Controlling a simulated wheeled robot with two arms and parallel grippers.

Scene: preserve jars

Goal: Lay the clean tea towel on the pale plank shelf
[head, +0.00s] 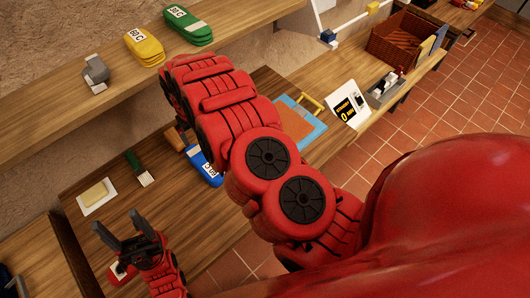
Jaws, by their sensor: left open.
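My left gripper (117,223) is open over the near left part of the wooden worktop, with nothing visible between its two dark fingers. A light plank shelf (60,120) runs along the wall at upper left. No cloth that I can clearly tell as the clean tea towel shows. Yellow (144,47) and green (187,26) labelled, folded-looking items lie on the shelf. A similar blue one (205,167) lies on the worktop, partly hidden by my red arm. My right gripper is not visible.
A grey object (96,73) stands on the shelf. On the worktop are a white tray with a yellow block (95,194), a green-and-white brush (139,168), a red-and-white item (120,272) by my left gripper, and a blue-and-orange board (300,121). A wicker basket (398,40) stands farther right.

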